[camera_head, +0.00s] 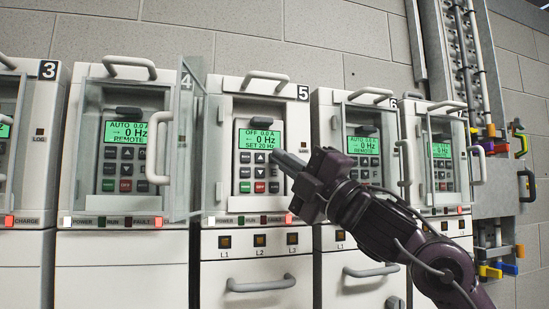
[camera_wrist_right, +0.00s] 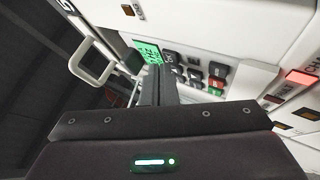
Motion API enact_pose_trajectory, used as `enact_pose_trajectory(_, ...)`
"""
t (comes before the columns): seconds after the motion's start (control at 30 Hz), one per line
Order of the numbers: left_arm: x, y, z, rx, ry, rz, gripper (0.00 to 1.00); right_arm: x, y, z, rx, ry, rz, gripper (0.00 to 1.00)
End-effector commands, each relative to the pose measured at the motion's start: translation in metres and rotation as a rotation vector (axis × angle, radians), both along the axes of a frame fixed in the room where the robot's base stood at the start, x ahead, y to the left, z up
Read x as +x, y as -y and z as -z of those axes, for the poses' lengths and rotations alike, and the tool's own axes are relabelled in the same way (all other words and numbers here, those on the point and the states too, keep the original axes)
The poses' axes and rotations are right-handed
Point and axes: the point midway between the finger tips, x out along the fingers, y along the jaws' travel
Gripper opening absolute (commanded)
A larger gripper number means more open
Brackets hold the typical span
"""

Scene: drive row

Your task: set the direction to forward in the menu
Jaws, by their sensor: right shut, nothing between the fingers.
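The drive marked 5 (camera_head: 226,100) stands at the centre of the head view. Its green display (camera_head: 261,139) reads OFF, 0.0 A, an arrow with 0 Hz, and SET 20 Hz; it also shows, turned, in the wrist view (camera_wrist_right: 147,50). Below it is the keypad (camera_head: 259,172) with dark keys and a green and a red key at the bottom. My right gripper (camera_head: 277,157) is shut and empty, its fingertips at the upper right of this keypad. They hide some keys; I cannot tell if they touch. My left gripper is not in view.
A drive marked 4 (camera_head: 91,103) stands to the left, with a clear door (camera_head: 188,145) between its keypad and drive 5. More drives (camera_head: 330,115) stand to the right. Handles (camera_head: 261,284) stick out from the fronts. Pipes and coloured clips (camera_head: 489,131) are at far right.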

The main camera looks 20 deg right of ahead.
Motion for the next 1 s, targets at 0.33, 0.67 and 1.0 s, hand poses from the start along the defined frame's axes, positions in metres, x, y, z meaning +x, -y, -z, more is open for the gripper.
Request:
enact_pose_trajectory(0.33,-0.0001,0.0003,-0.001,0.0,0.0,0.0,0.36,0.002,0.0001,-0.0002,0.0,0.0,0.001,0.0)
enact_pose_trajectory(0.67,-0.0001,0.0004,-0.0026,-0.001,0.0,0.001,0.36,0.0059,0.0,-0.0003,0.0,0.0,0.001,0.0)
enact_pose_trajectory(1.0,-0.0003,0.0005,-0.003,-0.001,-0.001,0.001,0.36,0.0076,0.0001,-0.0001,0.0,0.0,0.001,0.0)
